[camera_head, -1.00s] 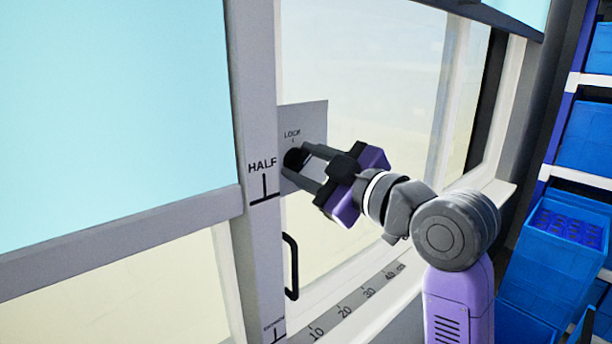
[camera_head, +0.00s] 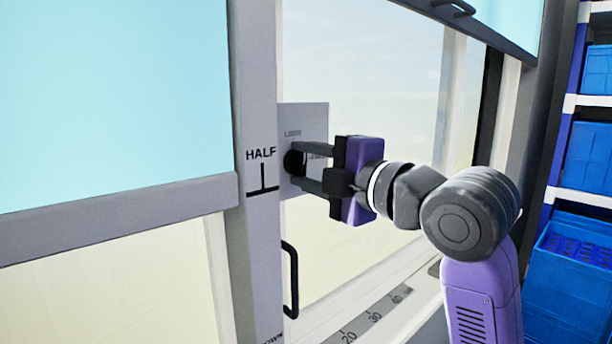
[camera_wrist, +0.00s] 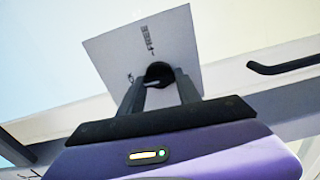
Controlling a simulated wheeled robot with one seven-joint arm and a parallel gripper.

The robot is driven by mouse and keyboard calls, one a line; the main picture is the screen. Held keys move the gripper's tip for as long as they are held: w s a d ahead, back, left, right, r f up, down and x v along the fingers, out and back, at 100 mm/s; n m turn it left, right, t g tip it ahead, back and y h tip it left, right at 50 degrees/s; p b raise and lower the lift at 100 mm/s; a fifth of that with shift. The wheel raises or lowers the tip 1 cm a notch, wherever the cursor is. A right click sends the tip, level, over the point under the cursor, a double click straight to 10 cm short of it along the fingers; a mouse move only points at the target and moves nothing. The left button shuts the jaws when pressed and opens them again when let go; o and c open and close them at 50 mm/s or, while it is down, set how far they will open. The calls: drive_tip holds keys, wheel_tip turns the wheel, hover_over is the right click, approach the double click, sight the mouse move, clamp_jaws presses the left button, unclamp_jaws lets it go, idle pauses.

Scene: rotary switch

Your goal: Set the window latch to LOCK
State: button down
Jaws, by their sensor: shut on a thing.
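The window latch is a dark round knob (camera_head: 294,162) on a grey square plate (camera_head: 314,118) fixed at the window frame. Small lettering sits above the knob on the plate; in the head view it reads roughly LOCK. My gripper (camera_head: 303,168) reaches in from the right, with its two dark fingers around the knob, one above and one below. It is shut on the knob. In the wrist view, the knob (camera_wrist: 159,72) sits between the fingertips and the plate (camera_wrist: 112,50) is tilted in the picture. The fingers hide part of the knob, so its pointer direction is unclear.
A black pull handle (camera_head: 291,280) is on the frame below the latch. A post marked HALF (camera_head: 258,110) stands just left of the plate. A light-blue panel (camera_head: 110,100) covers the upper left. Blue bins (camera_head: 575,280) on shelves are at the right.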

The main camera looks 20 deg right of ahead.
drive_tip(key=shift+n, duration=0.5)
drive_tip(key=c, duration=0.8)
unclamp_jaws()
drive_tip(key=shift+c, duration=0.2)
drive_tip(key=b+v, duration=0.1)
drive_tip(key=v, duration=0.6)
drive_tip(key=shift+s, duration=0.35)
drive_tip(key=shift+d, duration=0.1)
